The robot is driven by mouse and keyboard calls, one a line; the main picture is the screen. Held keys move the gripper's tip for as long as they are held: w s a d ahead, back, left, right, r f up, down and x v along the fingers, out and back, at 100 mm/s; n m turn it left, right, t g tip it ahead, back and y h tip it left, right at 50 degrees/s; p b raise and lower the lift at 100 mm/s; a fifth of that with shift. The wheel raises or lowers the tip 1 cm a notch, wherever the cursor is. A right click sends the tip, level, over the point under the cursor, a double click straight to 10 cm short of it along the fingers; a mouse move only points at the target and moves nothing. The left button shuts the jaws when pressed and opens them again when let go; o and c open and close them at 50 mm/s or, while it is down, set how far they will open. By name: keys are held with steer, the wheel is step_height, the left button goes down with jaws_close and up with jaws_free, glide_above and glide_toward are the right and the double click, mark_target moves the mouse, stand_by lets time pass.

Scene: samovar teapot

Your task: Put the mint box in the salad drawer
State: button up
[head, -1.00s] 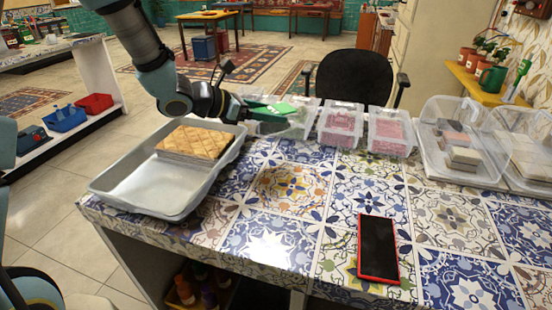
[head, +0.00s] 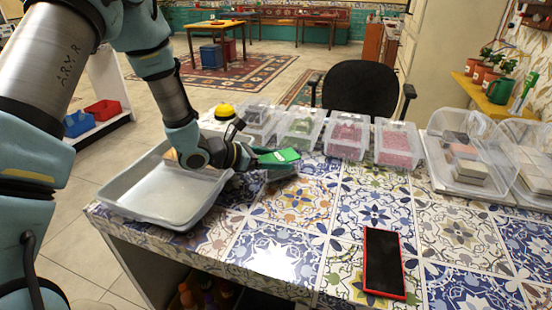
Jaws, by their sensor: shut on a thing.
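My gripper (head: 268,158) is shut on a green box (head: 285,155), which appears to be the mint box. The box is held near the front of the clear bins, at the left part of the tiled counter. Whether it touches the counter is hard to tell. No drawer that I can name as the salad drawer is plain in view.
A grey tray (head: 125,197) lies left, partly under my arm. Clear bins with green (head: 300,126), pink (head: 346,136) and other pink contents (head: 397,146) line the back. A red-edged phone (head: 384,263) lies front right. The middle counter is clear.

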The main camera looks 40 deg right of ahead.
steer(key=shift+f, duration=0.1)
steer(key=shift+f, duration=0.15)
steer(key=o, duration=1.3)
steer(key=shift+o, duration=0.2)
steer(key=shift+r, duration=0.2)
